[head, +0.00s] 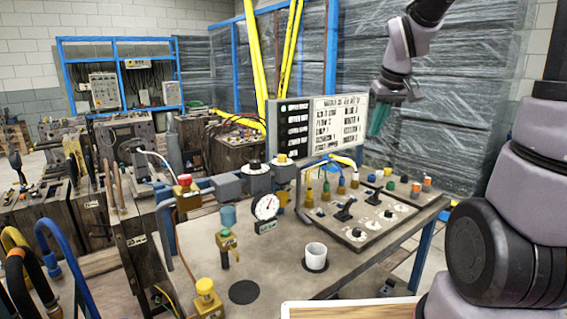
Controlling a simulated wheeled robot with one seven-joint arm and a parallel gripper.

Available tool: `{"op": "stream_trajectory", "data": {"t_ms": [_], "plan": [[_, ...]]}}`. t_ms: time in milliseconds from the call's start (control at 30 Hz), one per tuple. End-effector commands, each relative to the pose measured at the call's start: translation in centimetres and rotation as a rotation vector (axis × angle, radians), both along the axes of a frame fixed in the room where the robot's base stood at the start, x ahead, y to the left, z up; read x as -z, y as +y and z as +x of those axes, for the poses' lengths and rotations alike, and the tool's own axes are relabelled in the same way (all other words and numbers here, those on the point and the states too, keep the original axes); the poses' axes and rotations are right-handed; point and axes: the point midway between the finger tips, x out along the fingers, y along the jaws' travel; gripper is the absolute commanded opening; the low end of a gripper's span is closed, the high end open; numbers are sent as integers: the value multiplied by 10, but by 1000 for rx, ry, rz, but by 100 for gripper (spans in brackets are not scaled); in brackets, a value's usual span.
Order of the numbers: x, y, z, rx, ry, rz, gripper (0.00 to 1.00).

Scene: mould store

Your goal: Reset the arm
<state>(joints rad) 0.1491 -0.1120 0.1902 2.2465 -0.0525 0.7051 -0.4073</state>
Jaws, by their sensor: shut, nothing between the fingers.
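My arm (400,50) hangs down from the top right of the head view. My gripper (378,119) points downward in the air, in front of the wrapped stacks and above the far right part of the workbench. Its teal fingers are together with nothing between them. It is apart from the bench and the panel.
The workbench (290,270) carries a white cup (316,256), a round gauge (265,207), a control panel with knobs (370,215) and an upright label board (318,122). Old machines (120,200) crowd the left. Plastic-wrapped stacks (450,100) stand behind.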

Motion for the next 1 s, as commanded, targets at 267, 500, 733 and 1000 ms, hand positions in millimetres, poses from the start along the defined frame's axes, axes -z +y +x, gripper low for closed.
{"op": "stream_trajectory", "data": {"t_ms": [267, 500, 733, 1000], "plan": [[-62, 0, -99, 263, -99, 156, 0], [-79, 2, -161, 414, -141, 314, 0], [-80, 3, -178, 456, -144, 366, 0], [-80, 3, -178, 456, -145, 365, 0]]}}
